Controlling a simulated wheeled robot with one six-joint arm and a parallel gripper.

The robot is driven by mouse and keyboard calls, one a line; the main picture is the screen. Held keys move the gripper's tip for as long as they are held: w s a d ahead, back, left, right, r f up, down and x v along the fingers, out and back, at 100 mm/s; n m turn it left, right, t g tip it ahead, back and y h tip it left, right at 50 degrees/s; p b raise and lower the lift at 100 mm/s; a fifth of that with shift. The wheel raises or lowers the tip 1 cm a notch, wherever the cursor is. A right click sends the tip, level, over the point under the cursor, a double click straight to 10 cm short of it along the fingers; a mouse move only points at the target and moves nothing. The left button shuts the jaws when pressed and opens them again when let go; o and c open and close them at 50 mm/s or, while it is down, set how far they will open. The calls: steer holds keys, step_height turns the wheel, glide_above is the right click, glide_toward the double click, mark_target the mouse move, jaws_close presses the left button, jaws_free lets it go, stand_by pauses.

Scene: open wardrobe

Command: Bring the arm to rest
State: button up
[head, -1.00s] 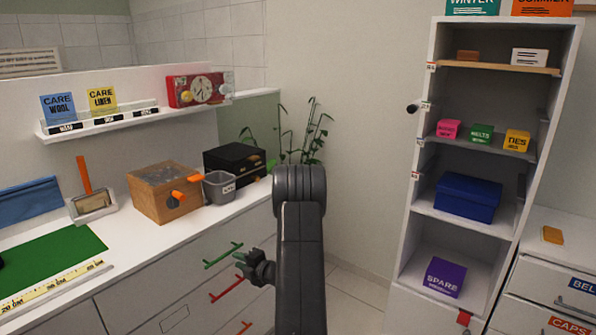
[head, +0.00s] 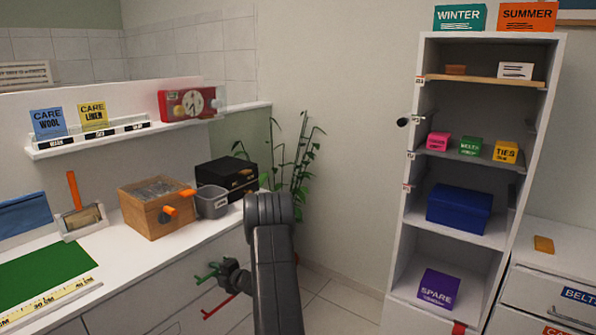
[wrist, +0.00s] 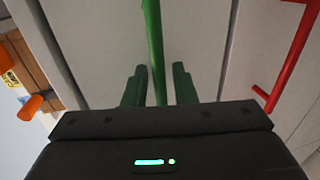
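My gripper (head: 217,271) is at the front of the white drawer unit, at the end of my dark arm, which rises in the lower middle of the head view. In the wrist view its two dark green fingers (wrist: 158,88) are apart. A green bar handle (wrist: 154,40) runs between them with a gap on each side, so they are not clamped on it. The green handle (head: 203,278) also shows in the head view, partly hidden by the gripper. How deep the bar sits between the fingers I cannot tell.
A red handle (head: 218,308) lies just below, and also shows in the wrist view (wrist: 290,55). A wooden box (head: 150,215) and grey bin (head: 212,203) stand on the counter above. A plant (head: 298,160) is behind. An open shelf unit (head: 408,250) stands right, with clear floor between.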

steer(key=f+v, duration=0.3)
steer(key=v, duration=1.7)
steer(key=s+d+f+v, duration=0.1)
steer(key=f+v, duration=0.2)
steer(key=v, duration=1.8)
steer(key=shift+f+b, duration=0.4)
steer(key=shift+f, duration=0.1)
